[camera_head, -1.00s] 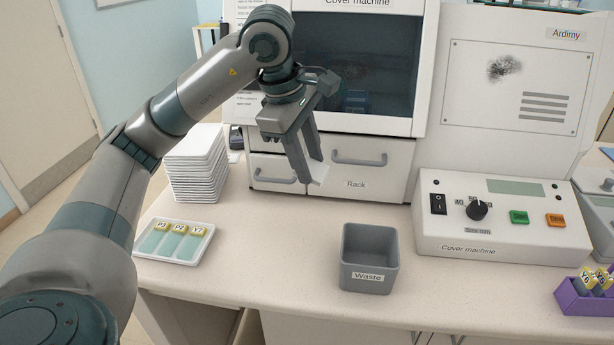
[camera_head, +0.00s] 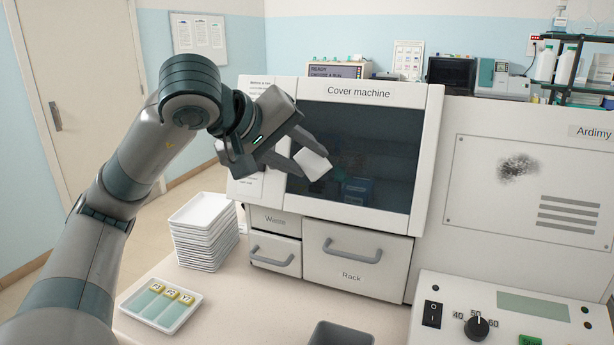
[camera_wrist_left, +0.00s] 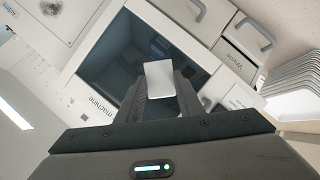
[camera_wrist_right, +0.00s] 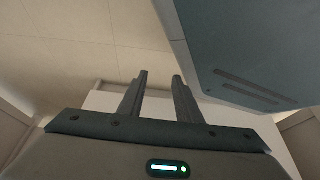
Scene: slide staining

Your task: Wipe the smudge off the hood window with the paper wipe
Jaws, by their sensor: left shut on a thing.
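My left gripper (camera_head: 304,158) is shut on the paper wipe (camera_head: 313,164), a small white square. It holds the wipe raised before the dark window (camera_head: 385,160) of the cover machine. The wipe also shows at the fingertips in the left wrist view (camera_wrist_left: 158,78). A dark grey smudge (camera_head: 518,167) is on the framed pale panel (camera_head: 480,205) marked Ardimy, at the right. The wipe is well to the left of the smudge and apart from it. My right gripper (camera_wrist_right: 159,78) is open and empty in the right wrist view.
A stack of white trays (camera_head: 203,235) and a tray of labelled slides (camera_head: 160,302) stand at the left. Drawers (camera_head: 355,264) sit under the window. A grey bin (camera_head: 343,335) is at the front edge, and a control box (camera_head: 455,318) is at the lower right.

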